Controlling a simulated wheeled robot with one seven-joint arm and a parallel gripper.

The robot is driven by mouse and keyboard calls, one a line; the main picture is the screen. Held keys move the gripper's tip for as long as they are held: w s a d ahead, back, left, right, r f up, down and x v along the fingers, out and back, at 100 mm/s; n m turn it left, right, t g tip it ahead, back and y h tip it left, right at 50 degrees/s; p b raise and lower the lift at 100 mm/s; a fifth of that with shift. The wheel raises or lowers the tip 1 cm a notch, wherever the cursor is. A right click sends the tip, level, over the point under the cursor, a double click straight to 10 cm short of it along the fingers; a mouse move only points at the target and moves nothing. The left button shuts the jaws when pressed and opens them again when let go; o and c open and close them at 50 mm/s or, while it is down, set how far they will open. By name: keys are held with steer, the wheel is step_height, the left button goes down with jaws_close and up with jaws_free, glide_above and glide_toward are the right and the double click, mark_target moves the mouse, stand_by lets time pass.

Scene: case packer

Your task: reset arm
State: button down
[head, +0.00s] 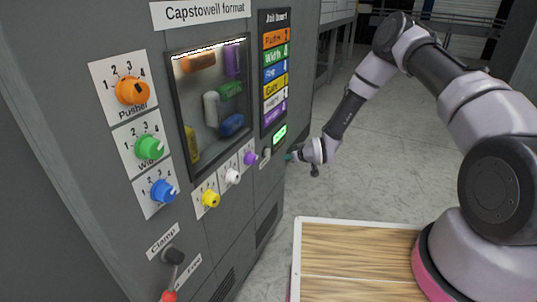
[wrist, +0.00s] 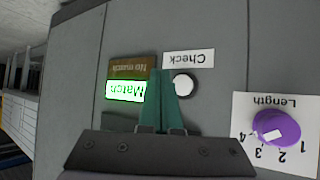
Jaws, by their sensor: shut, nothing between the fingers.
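My gripper (head: 289,157) is at the right side of the grey machine front, in front of the panel near the Check button. In the wrist view its two teal fingers (wrist: 161,76) are shut together with nothing between them. The fingertips overlap the space between the white round Check button (wrist: 184,86) and the green lit Match lamp (wrist: 125,91). I cannot tell whether they touch the panel. My arm reaches from the right of the head view, bent high and then down to the panel.
The No match lamp (wrist: 133,68) is unlit. A purple Length knob (wrist: 269,126) is beside the Check button. Orange (head: 131,90), green (head: 148,148), blue (head: 163,191) and yellow (head: 210,199) knobs protrude further left. A red-tipped Clamp lever (head: 173,258) is low down. Open floor (head: 400,150) lies right.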

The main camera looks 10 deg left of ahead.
steer(key=w+d+r+m+h, duration=0.1)
steer(key=d+r, duration=0.3)
steer(key=r, duration=0.4)
steer(key=d+r+h, duration=0.1)
steer(key=d+r, duration=0.3)
steer(key=r, duration=0.5)
steer(key=w+d+r+m+h, duration=0.1)
steer(key=d+r, duration=0.3)
steer(key=r, duration=0.4)
steer(key=s+d+r+m+h, duration=0.1)
steer(key=s+d+r, duration=0.2)
steer(key=r, duration=0.3)
steer(key=s+d+r+m, duration=0.2)
steer(key=s+d+r, duration=0.1)
steer(key=s+r, duration=0.15)
steer(key=s+d+r+m+h, duration=0.1)
steer(key=s+d+r, duration=0.2)
steer(key=r, duration=0.3)
steer(key=s+d+r+m, duration=0.2)
steer(key=s+r, duration=0.1)
steer(key=s, duration=0.6)
steer(key=s+d+r+m, duration=0.2)
steer(key=s+r, duration=0.2)
steer(key=s, duration=0.5)
steer(key=s+d+r+m+g, duration=0.1)
steer(key=s+d+r+m, duration=0.1)
steer(key=s, duration=0.7)
steer(key=shift+d+r, duration=0.55)
steer(key=shift+r, duration=0.45)
